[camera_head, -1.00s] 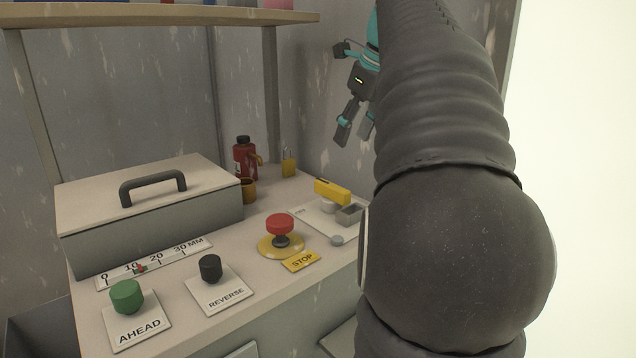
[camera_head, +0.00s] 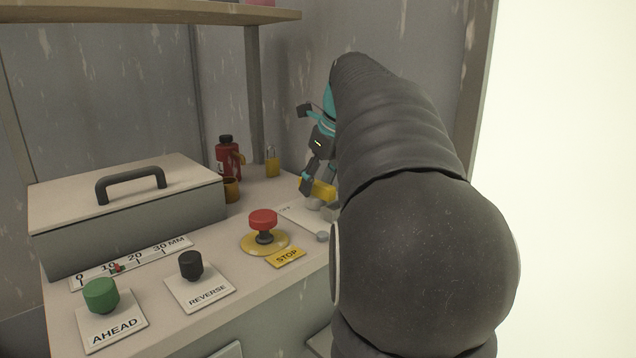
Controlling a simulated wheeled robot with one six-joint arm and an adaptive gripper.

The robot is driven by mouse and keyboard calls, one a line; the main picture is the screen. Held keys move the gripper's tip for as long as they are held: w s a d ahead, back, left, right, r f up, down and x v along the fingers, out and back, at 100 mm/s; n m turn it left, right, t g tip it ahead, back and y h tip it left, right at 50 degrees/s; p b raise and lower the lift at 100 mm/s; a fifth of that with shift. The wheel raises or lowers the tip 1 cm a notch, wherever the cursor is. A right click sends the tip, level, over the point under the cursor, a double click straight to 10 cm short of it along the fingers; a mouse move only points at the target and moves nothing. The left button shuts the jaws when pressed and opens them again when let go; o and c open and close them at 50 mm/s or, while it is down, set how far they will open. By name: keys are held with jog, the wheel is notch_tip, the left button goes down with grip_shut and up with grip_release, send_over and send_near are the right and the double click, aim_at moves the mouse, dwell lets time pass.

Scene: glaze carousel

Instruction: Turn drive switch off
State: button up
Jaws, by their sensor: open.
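The drive switch (camera_head: 318,190) has a yellow bar handle on a pale plate (camera_head: 298,218) marked OFF, at the back right of the bench. My arm hides the plate's right part. My gripper (camera_head: 319,184) is open and points down at the yellow handle. Its left finger overlaps the handle's left end in the picture; the other finger is partly hidden by my arm. I cannot tell whether the fingers touch the handle.
A red mushroom STOP button (camera_head: 263,220) stands left of the switch. A black REVERSE button (camera_head: 191,264), a green AHEAD button (camera_head: 101,294) and a lidded box (camera_head: 130,220) are further left. A red bottle (camera_head: 228,158) and a yellow padlock (camera_head: 271,163) stand behind.

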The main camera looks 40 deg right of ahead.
grip_shut()
